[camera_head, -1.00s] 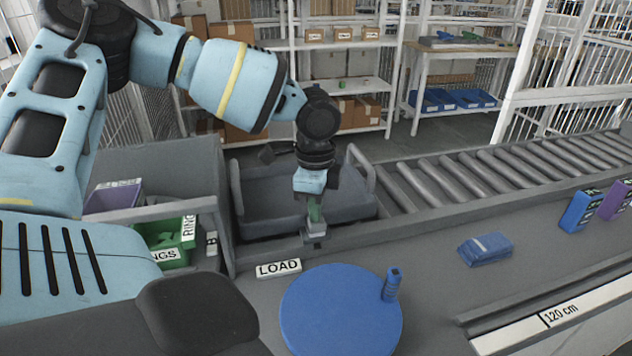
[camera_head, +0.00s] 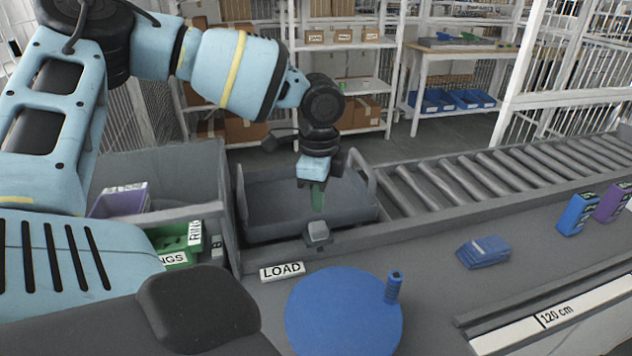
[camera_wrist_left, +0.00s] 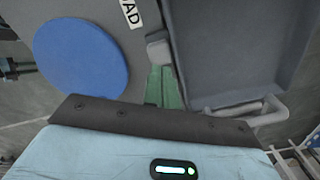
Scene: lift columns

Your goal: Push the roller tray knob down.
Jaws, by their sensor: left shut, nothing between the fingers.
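The grey roller tray (camera_head: 262,232) stands at the end of the roller conveyor. A small light-grey knob (camera_head: 317,232) sits on the front edge beside the tray, just behind the LOAD label. My left gripper (camera_head: 318,203) is shut and empty, its green fingers pointing down above and slightly behind the knob. A visible gap separates them in the head view. The left wrist view shows the knob (camera_wrist_left: 159,50) just beyond the green fingertips (camera_wrist_left: 161,72). My right gripper is in neither view.
A blue disc (camera_head: 340,310) with an upright peg (camera_head: 393,287) lies in front of the LOAD label (camera_head: 282,271). Conveyor rollers (camera_head: 480,172) run to the right. A blue pack (camera_head: 484,252) lies on the bench.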

